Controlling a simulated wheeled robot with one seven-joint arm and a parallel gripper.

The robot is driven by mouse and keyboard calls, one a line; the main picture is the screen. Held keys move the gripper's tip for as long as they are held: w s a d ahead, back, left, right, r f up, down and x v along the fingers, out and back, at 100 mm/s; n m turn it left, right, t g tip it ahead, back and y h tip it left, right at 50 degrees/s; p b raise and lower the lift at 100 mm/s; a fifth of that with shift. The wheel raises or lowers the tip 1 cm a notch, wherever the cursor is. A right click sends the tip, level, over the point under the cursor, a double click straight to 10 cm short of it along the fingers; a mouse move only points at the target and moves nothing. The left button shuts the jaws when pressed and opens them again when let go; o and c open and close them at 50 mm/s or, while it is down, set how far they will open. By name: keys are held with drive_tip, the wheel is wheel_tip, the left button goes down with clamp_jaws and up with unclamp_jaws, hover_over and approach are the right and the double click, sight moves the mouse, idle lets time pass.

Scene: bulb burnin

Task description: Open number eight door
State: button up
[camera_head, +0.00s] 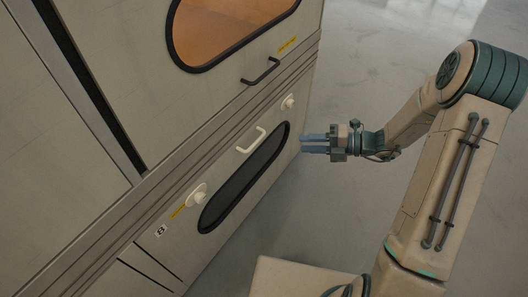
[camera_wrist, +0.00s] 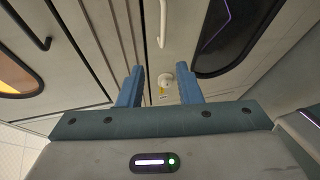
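The number eight door is the lower beige door, with a small "8" label (camera_head: 161,231), a dark oval window (camera_head: 245,180) and a pale bar handle (camera_head: 251,140). It appears shut. One white knob (camera_head: 198,196) sits near the label, another (camera_head: 288,103) beyond the handle. My gripper (camera_head: 303,143) is open and empty, apart from the door, right of the window in the head view.
An upper door with an orange window (camera_head: 228,30) and a black handle (camera_head: 260,71) is above door eight. The black handle also shows in the wrist view (camera_wrist: 30,25). Grey floor (camera_head: 365,65) lies open to the right of the cabinet.

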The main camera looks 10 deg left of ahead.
drive_tip(key=a+f+b, duration=0.2)
drive_tip(key=a, duration=0.4)
drive_tip(key=a+f+m+b, duration=0.1)
drive_tip(key=a+b, duration=0.2)
drive_tip(key=a, duration=0.4)
drive_tip(key=shift+w+a+f+t, duration=0.3)
drive_tip(key=shift+f, duration=0.1)
drive_tip(key=shift+c, duration=0.3)
drive_tip(key=shift+d, duration=0.1)
clamp_jaws()
